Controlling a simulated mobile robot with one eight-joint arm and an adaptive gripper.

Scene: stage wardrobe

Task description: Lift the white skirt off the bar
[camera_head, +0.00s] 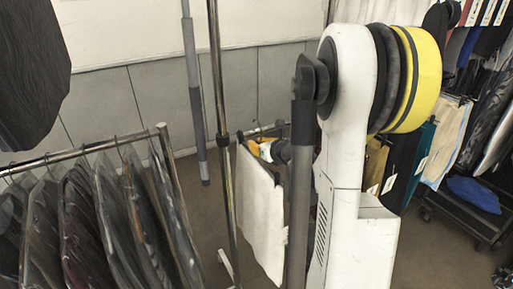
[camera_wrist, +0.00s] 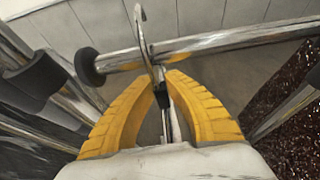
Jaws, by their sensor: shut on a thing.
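The white skirt (camera_head: 262,210) hangs upright in the middle of the head view, its right side hidden behind my arm. My gripper, with yellow fingers (camera_head: 265,150), is at the skirt's top edge, mostly hidden by my arm. In the wrist view the fingers (camera_wrist: 165,84) are closed around the stem of a metal hanger hook (camera_wrist: 143,28). The hook's curve rises past the shiny bar (camera_wrist: 215,42), close to its dark end cap. I cannot tell whether the hook still touches the bar.
A rack rail (camera_head: 85,151) with several dark garments in covers stands at the left. A vertical metal pole (camera_head: 220,120) stands close left of the skirt. More clothes and a dark trolley (camera_head: 465,215) are at the right. Dark sparkly fabric (camera_wrist: 285,140) lies right of my fingers.

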